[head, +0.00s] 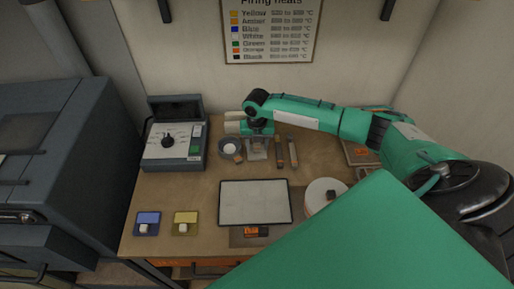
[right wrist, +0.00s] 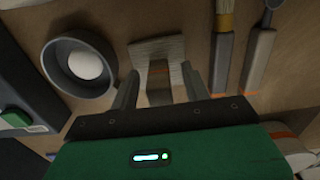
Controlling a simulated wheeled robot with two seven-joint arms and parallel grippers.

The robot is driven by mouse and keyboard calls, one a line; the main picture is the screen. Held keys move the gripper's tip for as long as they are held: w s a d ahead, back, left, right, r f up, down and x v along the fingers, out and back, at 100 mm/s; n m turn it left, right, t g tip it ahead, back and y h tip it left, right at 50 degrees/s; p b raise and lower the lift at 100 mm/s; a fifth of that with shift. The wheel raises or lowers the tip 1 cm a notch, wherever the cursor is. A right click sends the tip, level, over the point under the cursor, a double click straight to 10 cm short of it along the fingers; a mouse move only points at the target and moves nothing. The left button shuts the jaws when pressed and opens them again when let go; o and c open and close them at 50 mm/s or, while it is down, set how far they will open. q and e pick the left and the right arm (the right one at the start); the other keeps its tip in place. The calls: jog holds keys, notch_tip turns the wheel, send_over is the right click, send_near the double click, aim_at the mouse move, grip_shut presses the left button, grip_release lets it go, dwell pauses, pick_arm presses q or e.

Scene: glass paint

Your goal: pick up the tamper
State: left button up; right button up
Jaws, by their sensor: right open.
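A tool with a wide, pale flat head and a short grey-brown handle, which I take for the tamper (right wrist: 157,48), lies on the worktable in the right wrist view. My right gripper (right wrist: 158,84) is open, with its two fingers on either side of the handle and a gap on each side. In the head view my right gripper (head: 257,143) is low over the back of the table, and the tool is largely hidden beneath it. Whether the fingertips touch the table cannot be told. My left gripper is not in view.
A round bowl (right wrist: 79,67) with white contents is to the left of the fingers. A brush (right wrist: 222,55) and another tool (right wrist: 259,58) lie close on the right. A control box (head: 174,139) stands left; a pale panel (head: 254,202) lies in front.

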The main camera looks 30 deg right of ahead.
jog(key=shift+c, duration=0.9)
grip_shut()
jog(key=shift+r, duration=0.55)
notch_tip(320, 180, up, 19)
jog(key=b, duration=0.5)
